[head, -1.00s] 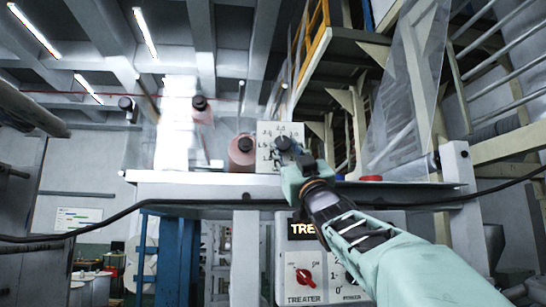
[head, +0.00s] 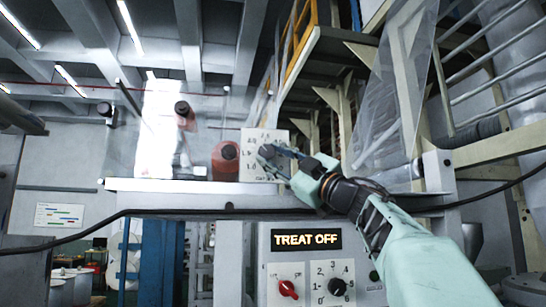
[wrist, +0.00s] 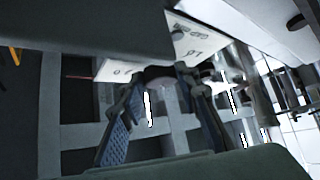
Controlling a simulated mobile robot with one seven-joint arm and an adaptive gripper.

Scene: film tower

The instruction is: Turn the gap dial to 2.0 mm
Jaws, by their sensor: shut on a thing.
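The gap dial's white plate (head: 249,137) stands above the ledge near the middle of the head view, with numbers around its edge. Its dark knob (head: 267,153) is partly covered by my gripper (head: 274,156), which reaches it from the right. In the wrist view the plate (wrist: 190,47) shows tilted at the top, with the dark knob (wrist: 158,76) at the far end of the fingers. My gripper (wrist: 163,88) is shut on the knob there. The knob's pointer and the number it points at cannot be made out.
Below the ledge (head: 160,186) is a panel with a "TREAT OFF" display (head: 307,240), a red treater knob (head: 288,289) and a black numbered knob (head: 337,287). A reddish roller end (head: 225,160) stands close left of the dial. A clear film sheet (head: 395,100) hangs at right.

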